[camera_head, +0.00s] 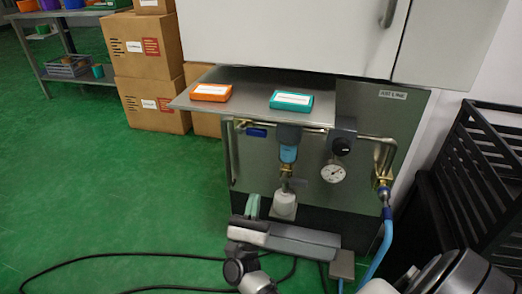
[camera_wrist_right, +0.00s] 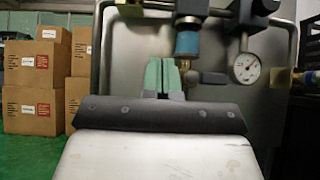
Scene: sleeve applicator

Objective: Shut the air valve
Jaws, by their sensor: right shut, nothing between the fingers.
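The air line is mounted on a grey metal panel (camera_head: 365,110). A valve with a blue handle (camera_head: 256,131) sits on the pipe at its upper left; the handle looks roughly level, along the pipe. In the wrist view the fingertips (camera_wrist_right: 162,76) are together in front of the panel, left of the blue filter bowl (camera_wrist_right: 187,42). My left gripper is not in view.
Right of the valve are the filter (camera_head: 288,153), a black regulator knob (camera_head: 341,146), a pressure gauge (camera_head: 333,173) and a blue hose (camera_head: 382,245). A shelf with an orange box (camera_head: 211,92) and a teal box (camera_head: 291,100) overhangs the pipe.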

